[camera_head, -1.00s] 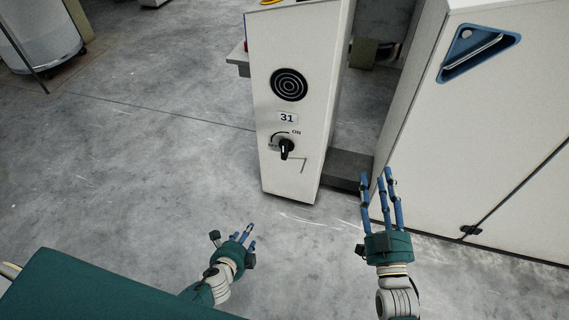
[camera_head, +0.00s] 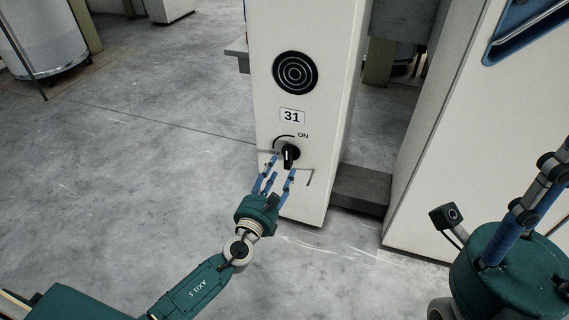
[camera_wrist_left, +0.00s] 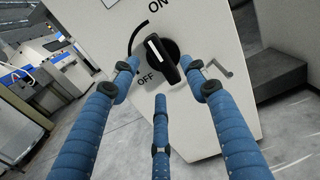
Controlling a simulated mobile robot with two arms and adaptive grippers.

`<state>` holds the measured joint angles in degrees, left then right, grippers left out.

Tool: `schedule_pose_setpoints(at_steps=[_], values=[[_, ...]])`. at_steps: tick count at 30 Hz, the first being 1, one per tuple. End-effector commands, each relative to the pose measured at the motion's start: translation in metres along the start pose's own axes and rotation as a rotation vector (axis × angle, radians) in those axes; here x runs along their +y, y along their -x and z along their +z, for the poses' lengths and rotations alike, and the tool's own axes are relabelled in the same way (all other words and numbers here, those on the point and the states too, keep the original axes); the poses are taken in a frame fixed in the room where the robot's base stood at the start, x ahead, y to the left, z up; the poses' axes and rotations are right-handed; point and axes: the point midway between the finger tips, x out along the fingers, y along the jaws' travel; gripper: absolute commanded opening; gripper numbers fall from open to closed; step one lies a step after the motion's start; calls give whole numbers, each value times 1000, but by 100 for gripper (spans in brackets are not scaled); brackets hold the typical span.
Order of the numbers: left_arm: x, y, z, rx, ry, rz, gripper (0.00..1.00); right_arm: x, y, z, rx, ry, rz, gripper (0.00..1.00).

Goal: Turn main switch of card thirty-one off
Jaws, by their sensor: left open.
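The main switch (camera_head: 291,155) is a black rotary knob low on the white end panel (camera_head: 318,90) labelled 31. ON is printed at its upper right and OFF at its left, with a black arc between. In the left wrist view the knob (camera_wrist_left: 163,60) has a white line on its upper-left end; its handle stands roughly upright in the head view. My left gripper (camera_head: 278,168) is open, its blue fingers pointing at the knob from just below. I cannot tell whether they touch it. My right gripper (camera_head: 535,190) is at the lower right, away from the switch.
A thin bent metal handle (camera_wrist_left: 218,68) sticks out right of the knob. A round black grille (camera_head: 295,72) is above it. A dark grey step (camera_head: 360,187) lies right of the panel, beside a large white cabinet (camera_head: 440,130).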

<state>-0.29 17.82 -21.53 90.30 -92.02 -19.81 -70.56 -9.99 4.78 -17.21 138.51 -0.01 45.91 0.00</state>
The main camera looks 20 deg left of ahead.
Motion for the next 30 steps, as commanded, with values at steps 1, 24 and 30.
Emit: schedule_pose_setpoints(at_steps=[1, 24, 30], values=[[0, -12, -1, -3, 2, 1, 46, 0, 1, 0, 6, 1, -2, 40], [0, -54, -1, 2, 3, 0, 24, -1, -5, 0, 29, 4, -13, 40], [0, -54, -1, 2, 3, 0, 0, -1, -5, 0, 29, 4, -12, 40]])
